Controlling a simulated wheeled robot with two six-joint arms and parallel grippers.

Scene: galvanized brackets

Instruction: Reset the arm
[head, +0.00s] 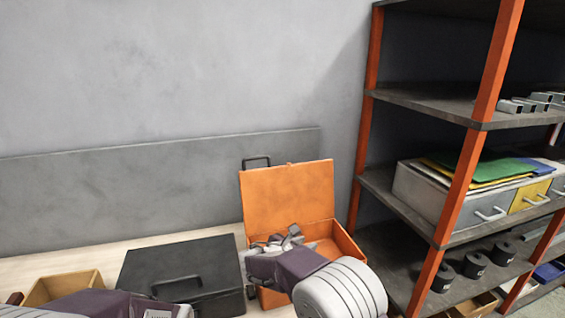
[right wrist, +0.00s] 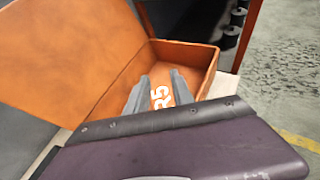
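My right gripper (head: 290,236) is over the open orange metal box (head: 256,296), in front of its raised lid (head: 288,196). In the right wrist view its two grey fingers (right wrist: 160,92) stand apart over the box's inside, with only the orange surface and white "R5" lettering between them. I see nothing held. Whether the fingertips touch the box is unclear. Part of my left arm shows at the bottom left of the head view, but its fingers are not visible.
A closed black case (head: 180,262) and a tan open bin (head: 62,286) stand left of the orange box. An orange-posted shelf (head: 430,103) at right holds metal brackets (head: 540,101), a grey drawer unit (head: 425,190) and black rolls (head: 474,264).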

